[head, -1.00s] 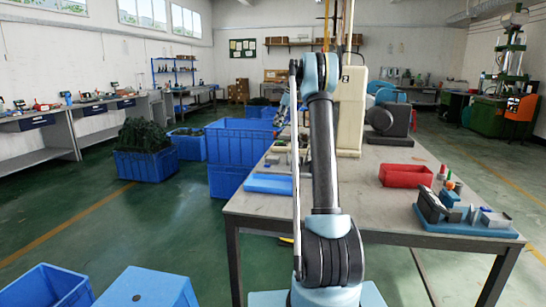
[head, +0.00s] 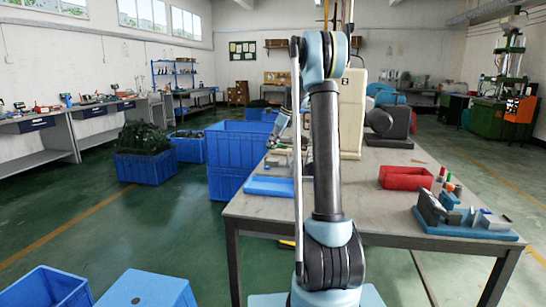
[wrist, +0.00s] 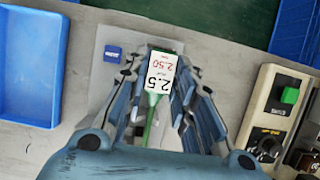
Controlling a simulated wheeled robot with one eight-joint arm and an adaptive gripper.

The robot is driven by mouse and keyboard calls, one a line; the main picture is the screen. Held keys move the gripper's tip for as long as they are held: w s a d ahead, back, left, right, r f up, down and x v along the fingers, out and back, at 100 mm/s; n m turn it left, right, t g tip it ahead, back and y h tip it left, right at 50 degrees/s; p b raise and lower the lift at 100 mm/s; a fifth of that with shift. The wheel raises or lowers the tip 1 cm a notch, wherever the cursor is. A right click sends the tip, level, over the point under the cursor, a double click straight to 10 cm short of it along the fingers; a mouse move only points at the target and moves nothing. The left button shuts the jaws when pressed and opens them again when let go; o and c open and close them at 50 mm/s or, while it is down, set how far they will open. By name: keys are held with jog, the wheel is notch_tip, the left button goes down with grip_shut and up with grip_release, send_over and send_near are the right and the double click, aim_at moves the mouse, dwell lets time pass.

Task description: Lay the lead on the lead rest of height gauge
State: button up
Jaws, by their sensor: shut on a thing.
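My gripper (wrist: 158,90) shows in the wrist view with its fingers closed around a green piece (wrist: 151,119) carrying a white tag (wrist: 160,74) marked 2.5 and 2.50. The green piece appears to be the lead; its lower part runs between the fingers. Beneath and beyond the fingertips lies a light grey plate (wrist: 107,80) with a small blue badge (wrist: 113,52). I cannot tell whether this plate belongs to the height gauge, and I cannot make out the lead rest. In the head view my arm hides most of the gripper area.
In the wrist view a blue tray (wrist: 30,70) lies left and a control box (wrist: 285,110) with a green button stands right. In the head view the table (head: 290,207) carries a red bin (head: 405,178) and a blue fixture board (head: 470,232). Blue crates (head: 238,150) stand left.

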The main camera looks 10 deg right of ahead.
jog(key=shift+f, duration=2.75)
jog(key=o, duration=1.1)
jog(key=shift+c, duration=0.2)
